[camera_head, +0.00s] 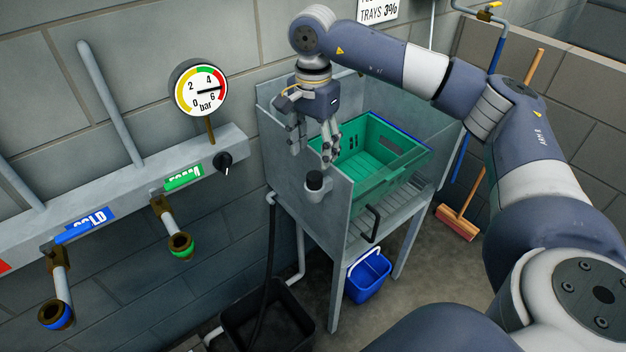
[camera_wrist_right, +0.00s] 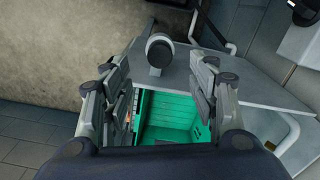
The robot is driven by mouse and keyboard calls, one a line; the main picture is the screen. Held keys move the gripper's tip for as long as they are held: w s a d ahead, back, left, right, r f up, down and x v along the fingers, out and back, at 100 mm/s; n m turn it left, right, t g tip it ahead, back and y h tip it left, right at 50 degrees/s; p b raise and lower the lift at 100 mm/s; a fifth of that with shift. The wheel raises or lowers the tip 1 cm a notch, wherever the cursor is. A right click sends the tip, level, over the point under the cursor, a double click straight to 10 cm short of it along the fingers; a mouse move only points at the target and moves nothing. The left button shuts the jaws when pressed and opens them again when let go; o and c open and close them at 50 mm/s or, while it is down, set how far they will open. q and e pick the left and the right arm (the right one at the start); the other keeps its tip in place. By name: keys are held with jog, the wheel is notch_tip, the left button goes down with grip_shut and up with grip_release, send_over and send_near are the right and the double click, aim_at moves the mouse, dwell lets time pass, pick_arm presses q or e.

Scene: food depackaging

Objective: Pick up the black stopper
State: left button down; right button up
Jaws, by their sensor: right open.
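The black stopper (camera_head: 315,180) is a short dark cylinder sitting upright on a small grey holder (camera_head: 314,193) at the near side panel of the metal stand. In the right wrist view the stopper (camera_wrist_right: 158,46) shows at the top middle, beyond the fingertips and roughly centred between them. My right gripper (camera_head: 312,156) hangs pointing down above the stand, just above the stopper and apart from it. Its fingers are spread and empty, and they also frame the right wrist view (camera_wrist_right: 156,75). My left gripper is not in view.
A green crate (camera_head: 412,178) lies in the metal stand (camera_head: 340,222) behind the panel. A black handle (camera_head: 372,223) sticks out in front. A blue bucket (camera_head: 367,277) and a black tub (camera_head: 268,318) stand below. Pipes and a gauge (camera_head: 199,88) are on the left wall.

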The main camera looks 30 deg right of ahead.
aim_at(314, 176)
notch_tip(314, 176, down, 3)
jog(key=shift+f+p, duration=0.1)
jog(key=shift+p, duration=0.2)
notch_tip(314, 176, down, 5)
jog(key=p, duration=0.2)
jog(key=shift+r+p, duration=0.2)
jog(key=shift+p, duration=0.1)
jog(key=shift+f, duration=0.35)
jog(key=c, duration=1.1)
